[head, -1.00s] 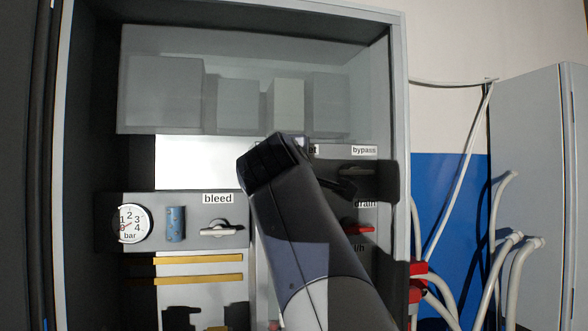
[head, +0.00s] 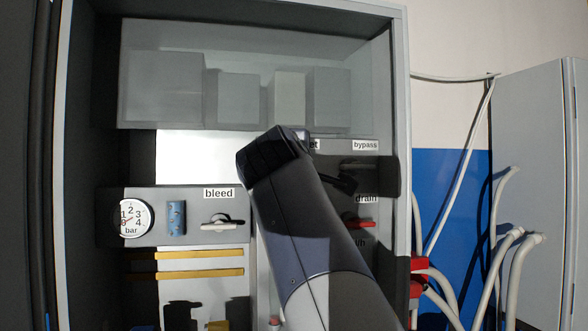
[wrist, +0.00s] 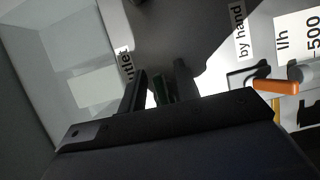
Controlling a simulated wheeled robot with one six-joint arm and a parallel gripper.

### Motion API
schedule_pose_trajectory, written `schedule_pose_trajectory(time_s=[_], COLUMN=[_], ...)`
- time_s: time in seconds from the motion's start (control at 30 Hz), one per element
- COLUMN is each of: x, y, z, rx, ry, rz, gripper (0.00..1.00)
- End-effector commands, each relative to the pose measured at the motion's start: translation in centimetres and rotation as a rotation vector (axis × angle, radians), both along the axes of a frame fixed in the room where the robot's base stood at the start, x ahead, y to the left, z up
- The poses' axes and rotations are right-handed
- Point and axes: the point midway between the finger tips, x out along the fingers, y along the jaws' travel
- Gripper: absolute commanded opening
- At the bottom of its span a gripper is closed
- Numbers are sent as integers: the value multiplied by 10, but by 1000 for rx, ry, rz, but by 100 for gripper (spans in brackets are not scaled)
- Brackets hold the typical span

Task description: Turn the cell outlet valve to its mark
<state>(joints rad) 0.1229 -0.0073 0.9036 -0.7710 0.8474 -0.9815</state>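The cell outlet valve is mostly hidden behind my arm in the head view; only the end of its label (head: 314,145) shows. The outlet label also shows in the wrist view (wrist: 125,64), left of my fingers. In the wrist view my gripper (wrist: 159,78) has two dark fingers standing apart. A narrow dark green piece (wrist: 161,88), perhaps the valve's handle, shows between them. A thin bright gap lies beside it, on the left finger's side. I cannot tell whether either finger touches it. The valve's mark is not visible.
The bypass valve (head: 359,165) and red drain handle (head: 358,224) are close right of my arm. The bleed valve (head: 221,226), a blue cylinder (head: 177,217) and a pressure gauge (head: 130,218) are left. An orange handle (wrist: 254,86) is right of my fingers in the wrist view.

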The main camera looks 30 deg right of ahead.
Motion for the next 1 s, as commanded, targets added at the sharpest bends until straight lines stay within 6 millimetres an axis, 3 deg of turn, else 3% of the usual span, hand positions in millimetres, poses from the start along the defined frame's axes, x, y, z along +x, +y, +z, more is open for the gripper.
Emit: schedule_pose_trajectory(time_s=[0.5, 1.0], x=[-64, -82], y=[53, 65], z=[-1, 0], rx=[1, 1], ry=[-1, 1], rz=[5, 0], gripper=[31, 31])
